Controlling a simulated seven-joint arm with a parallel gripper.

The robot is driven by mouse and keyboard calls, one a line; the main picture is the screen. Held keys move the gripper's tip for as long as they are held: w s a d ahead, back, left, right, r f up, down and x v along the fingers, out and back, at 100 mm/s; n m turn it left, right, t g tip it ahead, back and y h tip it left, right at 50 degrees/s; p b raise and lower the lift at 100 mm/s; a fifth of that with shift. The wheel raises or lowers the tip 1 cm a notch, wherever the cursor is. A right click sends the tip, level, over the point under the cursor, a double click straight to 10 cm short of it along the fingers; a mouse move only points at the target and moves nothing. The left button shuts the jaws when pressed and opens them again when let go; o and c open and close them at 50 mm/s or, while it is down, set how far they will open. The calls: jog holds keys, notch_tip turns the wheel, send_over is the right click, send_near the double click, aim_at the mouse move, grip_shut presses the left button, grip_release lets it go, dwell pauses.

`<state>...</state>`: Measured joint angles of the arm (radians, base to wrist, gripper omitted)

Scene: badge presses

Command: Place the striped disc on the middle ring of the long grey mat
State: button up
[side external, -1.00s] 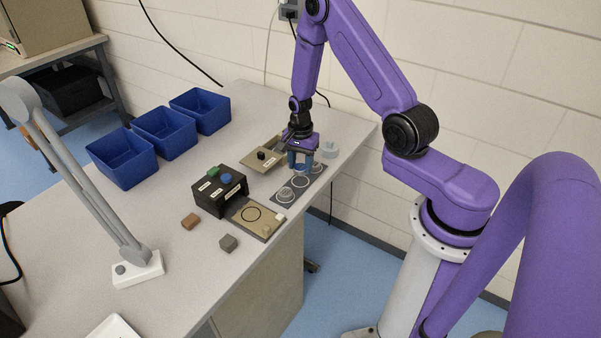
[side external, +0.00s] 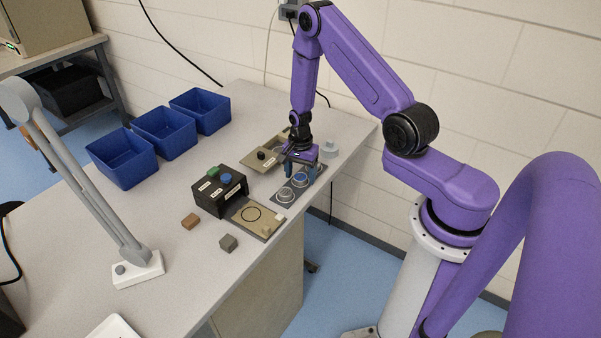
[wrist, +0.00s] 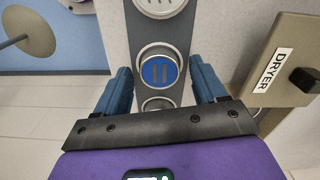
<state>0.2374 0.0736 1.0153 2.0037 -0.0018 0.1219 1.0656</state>
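The striped disc (wrist: 158,71) has a blue face with two grey bars and a pale rim. It lies flat at the middle place of the long grey mat (wrist: 184,25), where it also shows as a blue round in the side view (side external: 299,180). The ring under it is mostly covered. My gripper (wrist: 162,84) is open, its blue fingers on either side of the disc with gaps to it. In the side view my gripper (side external: 303,173) is just above the mat.
Another pale disc (wrist: 160,5) lies at the mat's near end. A plate marked DRYER (wrist: 284,50) with a dark knob stands close by. A black button box (side external: 219,195) and a tan plate (side external: 253,215) are left of the mat. Blue bins (side external: 165,134) stand farther left.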

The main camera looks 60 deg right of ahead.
aim_at(300, 176)
notch_tip(300, 176, up, 12)
jog(key=s+a+r+n, duration=0.2)
jog(key=a+r+n, duration=0.4)
jog(key=a+n, duration=0.3)
jog(key=s+a+r+n, duration=0.4)
jog(key=s+a+n, duration=0.1)
jog(key=s+n, duration=0.15)
jog(key=s+a+r+n, duration=0.4)
jog(key=s+a+n, duration=0.1)
jog(key=s, duration=0.3)
jog(key=s+r+n, duration=0.2)
jog(key=s+n, duration=0.6)
jog(key=s, duration=0.2)
jog(key=shift+s+d, duration=0.35)
jog(key=shift+s, duration=0.05)
jog(key=shift+r, duration=0.1)
